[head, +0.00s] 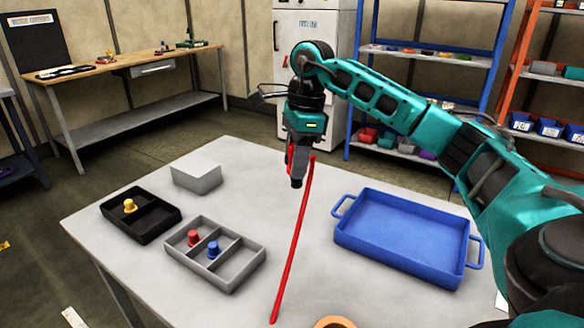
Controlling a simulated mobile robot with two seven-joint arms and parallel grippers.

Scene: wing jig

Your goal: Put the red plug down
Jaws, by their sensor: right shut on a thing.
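My right gripper (297,180) points down above the back middle of the table and is shut. Red shows on both sides of its dark fingers, the visible part of the red plug (289,156); the fingers hide most of it. A small red peg (194,238) stands in the grey divided tray (228,284), beside a blue peg (213,249). My left gripper is not in view.
A black divided tray (147,240) with a yellow peg (129,206) and a light grey box (197,178) are on the left. An empty blue tray (400,238) with handles is on the right. An orange rounded thing (335,322) shows at the bottom edge. The table's middle is mostly clear.

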